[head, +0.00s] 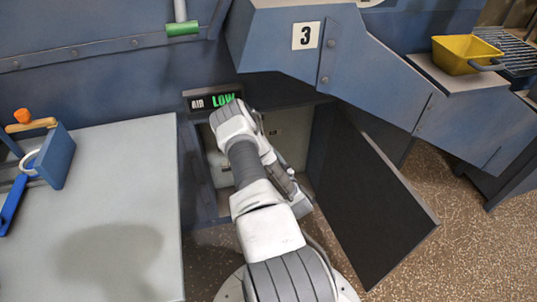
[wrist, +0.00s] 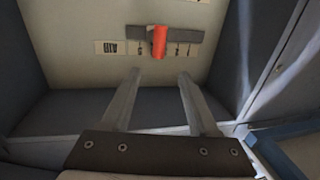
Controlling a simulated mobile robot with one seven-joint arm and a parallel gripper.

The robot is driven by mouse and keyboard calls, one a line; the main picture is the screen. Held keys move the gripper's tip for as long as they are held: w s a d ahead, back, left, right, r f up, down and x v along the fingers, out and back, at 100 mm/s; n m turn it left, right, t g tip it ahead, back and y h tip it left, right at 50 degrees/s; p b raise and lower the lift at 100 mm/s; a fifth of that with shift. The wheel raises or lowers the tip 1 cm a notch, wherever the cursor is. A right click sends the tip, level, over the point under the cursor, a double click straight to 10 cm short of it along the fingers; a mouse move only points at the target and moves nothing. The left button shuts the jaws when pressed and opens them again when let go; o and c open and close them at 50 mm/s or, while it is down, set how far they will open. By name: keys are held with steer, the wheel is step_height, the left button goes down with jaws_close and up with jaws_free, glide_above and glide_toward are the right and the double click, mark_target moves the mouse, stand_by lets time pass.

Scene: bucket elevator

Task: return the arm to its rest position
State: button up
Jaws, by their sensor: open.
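My gripper (wrist: 159,76) shows in the wrist view with two pale fingers apart and nothing between them. It points into an open cabinet, toward the pale back wall (wrist: 75,65). An orange-red handle (wrist: 159,42) on a grey marked strip (wrist: 190,35) is beyond the fingertips, and the fingers look apart from it. In the head view my white and grey arm (head: 262,215) reaches forward into the cabinet (head: 219,170). The arm hides my gripper and the handle there.
The cabinet door (head: 370,200) stands open right of my arm. A grey worktop (head: 120,200) lies left, with a blue block (head: 55,157) on it. A sloping blue chute (head: 385,75) marked 3 hangs above right. A display (head: 222,100) reads AIR LOW. A yellow scoop (head: 465,54) sits far right.

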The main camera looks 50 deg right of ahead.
steer(key=shift+v, duration=0.75)
